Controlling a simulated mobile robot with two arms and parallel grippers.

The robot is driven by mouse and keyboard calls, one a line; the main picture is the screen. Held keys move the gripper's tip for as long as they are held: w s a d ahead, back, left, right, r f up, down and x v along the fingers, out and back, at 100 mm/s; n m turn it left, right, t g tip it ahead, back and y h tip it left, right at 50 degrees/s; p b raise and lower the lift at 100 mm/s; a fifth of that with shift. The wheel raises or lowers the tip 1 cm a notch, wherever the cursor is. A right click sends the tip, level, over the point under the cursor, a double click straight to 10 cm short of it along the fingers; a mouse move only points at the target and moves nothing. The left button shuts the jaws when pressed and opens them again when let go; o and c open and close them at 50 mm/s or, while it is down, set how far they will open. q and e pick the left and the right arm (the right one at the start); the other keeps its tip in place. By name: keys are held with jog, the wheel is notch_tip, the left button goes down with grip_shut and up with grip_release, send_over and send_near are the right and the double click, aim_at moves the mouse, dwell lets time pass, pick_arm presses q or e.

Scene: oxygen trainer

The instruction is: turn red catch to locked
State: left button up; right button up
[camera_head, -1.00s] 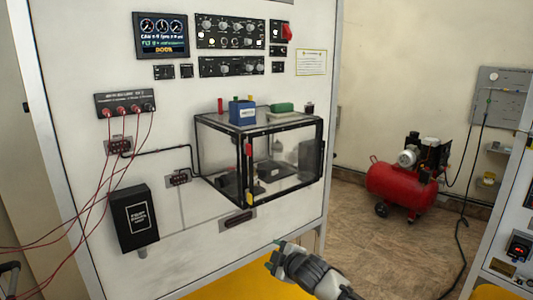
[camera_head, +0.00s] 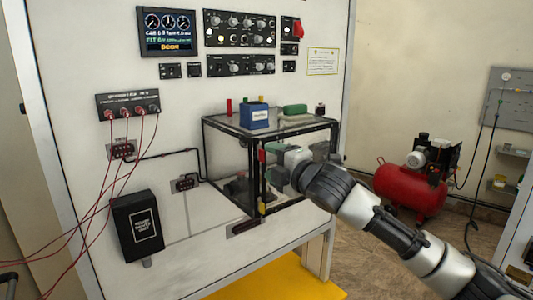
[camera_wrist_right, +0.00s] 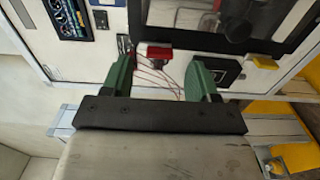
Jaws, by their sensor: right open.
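The red catch (camera_head: 262,156) is on the front edge of the clear, black-framed chamber (camera_head: 228,128) on the panel. It appears upright in the head view, partly beside my gripper's fingers. In the right wrist view, the red catch (camera_wrist_right: 158,53) lies between and beyond the fingertips. My right gripper (camera_head: 273,161) has green fingers and is open at the chamber's front edge. In the wrist view the gripper (camera_wrist_right: 160,62) shows a wide, empty gap. Whether a finger touches the catch cannot be told. My left gripper is not in view.
A blue box (camera_head: 254,116) and a green block (camera_head: 295,109) sit on the chamber top. Red leads hang from a terminal box (camera_head: 128,104) at left. A black box (camera_head: 137,223) is mounted lower left. A red compressor (camera_head: 412,187) stands on the floor at right.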

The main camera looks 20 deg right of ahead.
aim_at(264, 157)
jog(key=shift+x, duration=1.55)
jog(key=shift+p, duration=0.3)
jog(key=c, duration=0.9)
